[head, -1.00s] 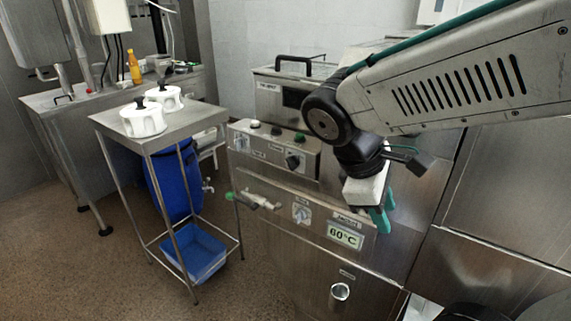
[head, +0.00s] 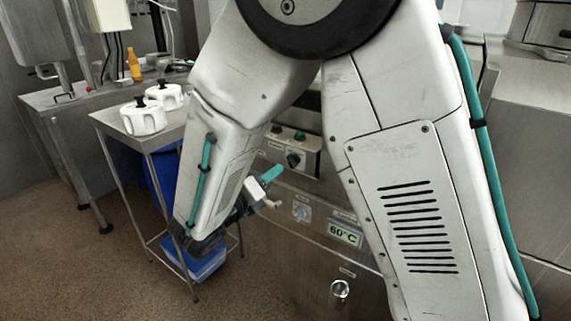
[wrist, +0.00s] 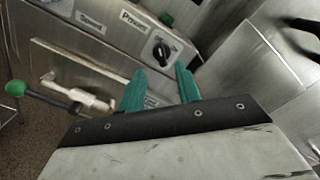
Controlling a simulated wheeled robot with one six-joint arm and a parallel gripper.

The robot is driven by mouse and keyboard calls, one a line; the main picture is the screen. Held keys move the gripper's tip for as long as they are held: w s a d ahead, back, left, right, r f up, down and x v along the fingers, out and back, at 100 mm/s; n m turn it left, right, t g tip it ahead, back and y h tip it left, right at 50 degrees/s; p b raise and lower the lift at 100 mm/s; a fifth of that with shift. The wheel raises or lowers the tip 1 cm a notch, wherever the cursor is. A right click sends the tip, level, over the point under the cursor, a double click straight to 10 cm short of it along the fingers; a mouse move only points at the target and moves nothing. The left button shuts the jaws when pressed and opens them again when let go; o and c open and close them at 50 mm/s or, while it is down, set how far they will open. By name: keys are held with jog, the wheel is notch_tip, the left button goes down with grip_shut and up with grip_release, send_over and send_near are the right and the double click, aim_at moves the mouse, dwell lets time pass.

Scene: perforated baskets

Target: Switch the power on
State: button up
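The black rotary knob on the steel machine's front panel shows in the wrist view (wrist: 162,48), beside a label reading "Power" (wrist: 133,20). It also shows in the head view (head: 294,160), between my arm links. Its marked setting is too small to read. My gripper (wrist: 162,75) has two teal fingers spread apart with nothing between them. The fingertips point toward the panel, just below the knob in the wrist view and apart from it. In the head view my gripper (head: 271,174) is left of and below the knob, partly hidden by my arm.
A green-tipped lever (wrist: 15,88) sticks out left of my gripper. A green button (wrist: 167,18) is above the knob. A "60°C" display (head: 344,233) is lower on the machine. A steel cart (head: 107,122) with white pots stands to the left.

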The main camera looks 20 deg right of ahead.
aim_at(288, 162)
jog(key=x, duration=0.7)
jog(key=shift+s, duration=0.1)
jog(key=c, duration=0.7)
